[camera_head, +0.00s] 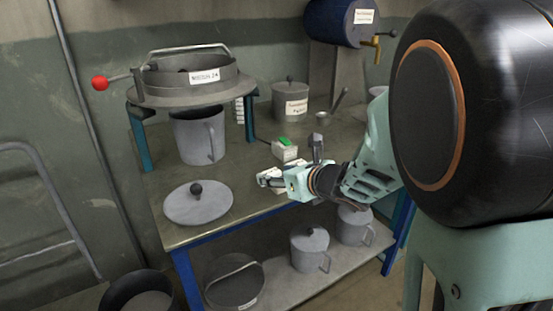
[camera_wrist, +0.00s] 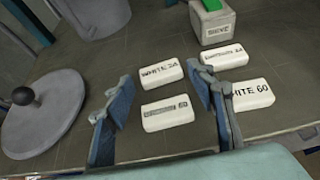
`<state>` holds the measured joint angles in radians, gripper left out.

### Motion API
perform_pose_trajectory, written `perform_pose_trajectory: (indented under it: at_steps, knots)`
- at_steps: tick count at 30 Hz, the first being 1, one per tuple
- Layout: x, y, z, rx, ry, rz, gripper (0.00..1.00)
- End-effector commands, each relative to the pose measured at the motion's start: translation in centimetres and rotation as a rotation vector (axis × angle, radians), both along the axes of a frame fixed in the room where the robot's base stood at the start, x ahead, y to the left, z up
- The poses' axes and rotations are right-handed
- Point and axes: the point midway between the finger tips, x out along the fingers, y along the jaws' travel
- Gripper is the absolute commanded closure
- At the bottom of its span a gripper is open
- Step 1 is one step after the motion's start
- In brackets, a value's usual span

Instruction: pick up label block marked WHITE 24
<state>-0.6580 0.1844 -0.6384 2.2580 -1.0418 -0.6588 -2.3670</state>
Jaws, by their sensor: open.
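The label block marked WHITE 24 (camera_wrist: 160,74) is a white block lying flat on the table in the wrist view. Its printed face is up. It lies between and just beyond my open fingertips, and nothing is held. A second white block (camera_wrist: 167,113), with a label too blurred to read surely, lies nearer, also between the fingers. My gripper (camera_wrist: 160,88) points down at the table; in the head view my gripper (camera_head: 268,180) is low over the table's front edge and hides most of the blocks. Whether the fingers touch any block cannot be told.
Block WHITE 60 (camera_wrist: 250,94) is partly behind my right finger; another labelled block (camera_wrist: 225,57) lies beyond it. A green-topped box marked SIEVE (camera_wrist: 212,27) stands behind. A round lid (camera_head: 198,203) lies left, a grey pot (camera_head: 200,138) behind it. The table's front edge is close.

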Motion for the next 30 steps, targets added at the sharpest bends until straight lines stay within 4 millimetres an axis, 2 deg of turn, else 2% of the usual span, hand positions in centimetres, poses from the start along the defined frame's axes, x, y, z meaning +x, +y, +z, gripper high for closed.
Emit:
perform_pose_trajectory:
  at_steps: [4,12,13,20,26,30]
  knots:
    - [1.0,0.6,-0.6,0.000,0.000,-0.001,0.49]
    - [1.2,0.7,-0.6,0.001,-0.001,-0.002,0.49]
    - [1.2,0.7,-0.6,0.001,-0.001,-0.002,0.51]
    - [1.2,0.7,-0.6,0.001,-0.001,-0.002,0.76]
    - [1.2,0.7,-0.6,0.001,-0.001,-0.001,0.76]
    - [1.2,0.7,0.6,0.001,-0.002,-0.001,0.76]
